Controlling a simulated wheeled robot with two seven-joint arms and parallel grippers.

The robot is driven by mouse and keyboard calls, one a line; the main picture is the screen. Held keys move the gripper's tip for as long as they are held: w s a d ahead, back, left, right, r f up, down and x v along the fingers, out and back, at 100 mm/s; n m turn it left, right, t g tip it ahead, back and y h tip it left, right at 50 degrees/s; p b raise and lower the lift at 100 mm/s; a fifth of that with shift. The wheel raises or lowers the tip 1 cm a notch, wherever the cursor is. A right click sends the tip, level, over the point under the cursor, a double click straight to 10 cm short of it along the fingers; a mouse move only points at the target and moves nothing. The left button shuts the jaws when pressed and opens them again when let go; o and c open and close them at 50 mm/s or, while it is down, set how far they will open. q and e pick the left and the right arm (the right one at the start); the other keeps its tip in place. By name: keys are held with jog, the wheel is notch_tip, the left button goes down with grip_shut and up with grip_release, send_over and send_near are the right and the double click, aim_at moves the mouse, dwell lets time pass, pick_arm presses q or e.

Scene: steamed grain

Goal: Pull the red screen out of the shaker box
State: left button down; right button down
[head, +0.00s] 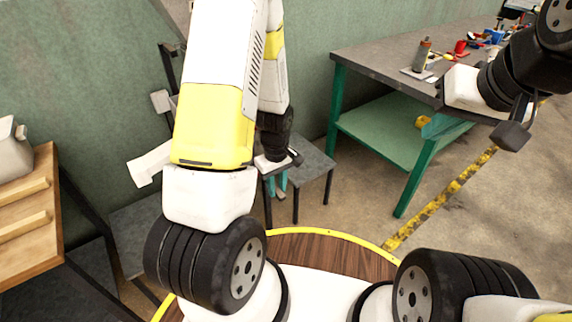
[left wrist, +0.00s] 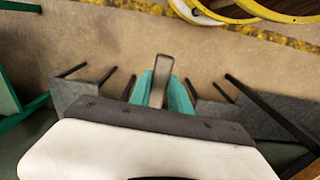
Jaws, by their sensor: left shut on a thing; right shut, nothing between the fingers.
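No red screen shows in either view, and I cannot pick out a shaker box with certainty. My left gripper (head: 279,186) hangs low behind my left arm, by a small grey table (head: 313,165). In the left wrist view its teal fingers (left wrist: 162,92) are closed on a narrow grey piece with a rounded end (left wrist: 161,72). What that piece belongs to is hidden. My right gripper (head: 512,134) is shut and empty at the upper right, in front of the workbench.
A grey-topped workbench (head: 375,57) with green legs holds tools and small items at the upper right. A wooden surface with raised slats (head: 25,262) and a pale grey container (head: 12,157) stand at the left. Open floor with a yellow-black stripe (head: 440,207) lies at the right.

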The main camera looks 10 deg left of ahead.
aim_at(285, 197)
pick_arm(q)
jog(key=shift+s+d, duration=1.25)
jog(key=shift+d, duration=0.2)
